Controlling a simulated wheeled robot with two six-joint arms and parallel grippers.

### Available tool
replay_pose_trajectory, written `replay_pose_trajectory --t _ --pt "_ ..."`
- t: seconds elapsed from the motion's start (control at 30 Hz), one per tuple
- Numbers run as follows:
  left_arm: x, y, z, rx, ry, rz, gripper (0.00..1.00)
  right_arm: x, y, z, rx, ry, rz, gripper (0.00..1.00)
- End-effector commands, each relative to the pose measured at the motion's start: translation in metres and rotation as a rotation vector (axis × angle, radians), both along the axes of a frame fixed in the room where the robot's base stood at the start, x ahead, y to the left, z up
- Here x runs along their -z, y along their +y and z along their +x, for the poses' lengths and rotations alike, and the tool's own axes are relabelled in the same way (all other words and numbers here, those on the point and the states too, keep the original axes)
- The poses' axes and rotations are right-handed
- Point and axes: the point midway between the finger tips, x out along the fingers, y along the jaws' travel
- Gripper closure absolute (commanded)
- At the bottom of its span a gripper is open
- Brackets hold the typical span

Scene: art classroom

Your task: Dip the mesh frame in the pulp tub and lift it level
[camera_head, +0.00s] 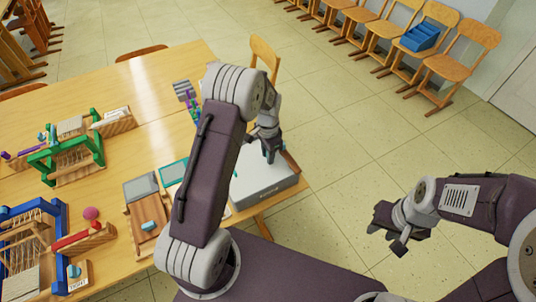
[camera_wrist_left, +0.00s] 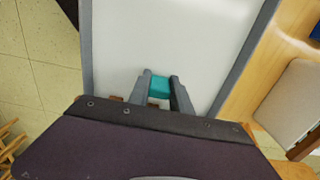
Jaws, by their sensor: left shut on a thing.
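The grey tub (camera_head: 268,190) stands at the table's right end, full of smooth white pulp (camera_wrist_left: 190,40). My left gripper (camera_head: 269,155) is over the tub and points down at it. In the left wrist view its fingers (camera_wrist_left: 160,88) are shut on a teal block (camera_wrist_left: 160,86), seemingly the mesh frame's grip. Small brown bits (camera_wrist_left: 117,99) show beside the fingers; the rest of the frame is hidden, so I cannot tell its depth or tilt. My right gripper (camera_head: 387,239) is open and empty, above the floor at the right.
The table (camera_head: 150,85) holds a green loom (camera_head: 68,160), a blue loom (camera_head: 62,250), a grey panel (camera_head: 140,187) and a small wooden board (camera_head: 150,232) left of the tub. Chairs (camera_head: 462,64) line the wall. The floor right of the table is clear.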

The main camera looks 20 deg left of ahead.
Motion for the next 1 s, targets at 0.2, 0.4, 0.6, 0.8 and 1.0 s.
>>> replay_pose_trajectory --t 0.2,0.4,0.6,0.8,1.0 --pt "0.000 0.000 0.000 0.000 0.000 0.000 1.00 0.000 0.000 0.000 0.000 0.000 0.000 0.65" --pt "-0.003 0.000 0.000 0.000 0.000 0.000 1.00 -0.002 0.000 0.000 0.000 0.000 0.000 0.65" --pt "-0.015 0.000 0.000 0.000 0.000 0.000 1.00 -0.014 0.000 0.000 0.000 0.000 0.000 0.65" --pt "-0.028 0.000 0.000 0.000 0.000 0.000 1.00 -0.025 0.000 0.000 0.000 0.000 0.000 0.65" --pt "-0.040 0.000 0.000 0.000 0.000 0.000 1.00 -0.036 0.000 0.000 0.000 0.000 0.000 0.65"
